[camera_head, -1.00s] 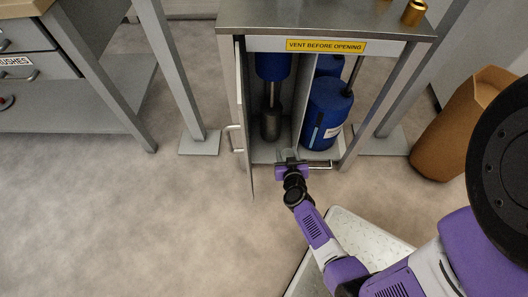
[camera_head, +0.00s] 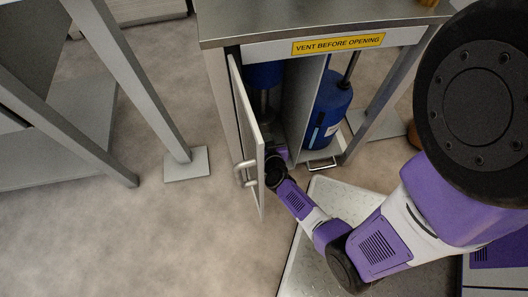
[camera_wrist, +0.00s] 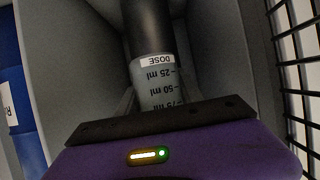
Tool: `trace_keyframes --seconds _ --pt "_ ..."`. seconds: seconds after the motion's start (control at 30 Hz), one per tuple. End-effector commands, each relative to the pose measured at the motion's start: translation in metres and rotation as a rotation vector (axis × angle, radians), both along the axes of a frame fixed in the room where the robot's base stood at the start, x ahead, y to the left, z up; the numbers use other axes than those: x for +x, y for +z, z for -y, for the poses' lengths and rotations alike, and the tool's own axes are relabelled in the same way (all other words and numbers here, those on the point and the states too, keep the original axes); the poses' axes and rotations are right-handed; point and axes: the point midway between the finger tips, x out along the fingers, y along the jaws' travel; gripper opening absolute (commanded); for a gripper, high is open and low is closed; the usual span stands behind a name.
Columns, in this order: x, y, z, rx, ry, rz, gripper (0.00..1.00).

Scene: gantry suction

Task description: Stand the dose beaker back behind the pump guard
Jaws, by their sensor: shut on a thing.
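The dose beaker (camera_wrist: 158,84) is a clear cup with a white DOSE label and ml marks, upside down in the wrist view. My gripper (camera_wrist: 156,103) is shut on it, with its fingers largely hidden by the dark bar of my wrist. In the head view my gripper (camera_head: 276,158) is at the mouth of the cabinet's left bay; the beaker is hidden there. A dark cylinder (camera_wrist: 148,28) is right beyond the beaker; I cannot tell whether they touch. A grey door with a handle (camera_head: 247,140) stands open left of my gripper. I cannot tell which part is the pump guard.
A divider (camera_head: 304,100) separates the bay from a blue tank (camera_head: 328,110) on a pull-out tray. Blue equipment (camera_head: 264,76) hangs in the left bay. Black wire bars (camera_wrist: 296,70) run close along the right of the wrist view. A yellow sign (camera_head: 338,44) reads VENT BEFORE OPENING.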

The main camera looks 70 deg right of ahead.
Motion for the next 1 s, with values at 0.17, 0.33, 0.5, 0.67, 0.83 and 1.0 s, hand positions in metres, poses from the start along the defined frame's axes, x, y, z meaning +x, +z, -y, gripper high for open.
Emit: trace_keyframes --seconds 0.17,0.33,0.5,0.67,0.83,1.0 --pt "0.001 -0.042 -0.001 0.0 0.002 0.0 0.0" --pt "0.001 -0.073 0.0 0.0 0.003 -0.001 0.0" --pt "0.0 -0.102 0.0 0.0 0.001 0.0 0.0" --pt "0.0 -0.117 -0.001 0.0 0.002 0.0 0.0" --pt "0.001 -0.121 0.0 0.0 0.002 0.0 0.0" --pt "0.001 -0.137 0.0 0.0 0.002 0.0 0.0"
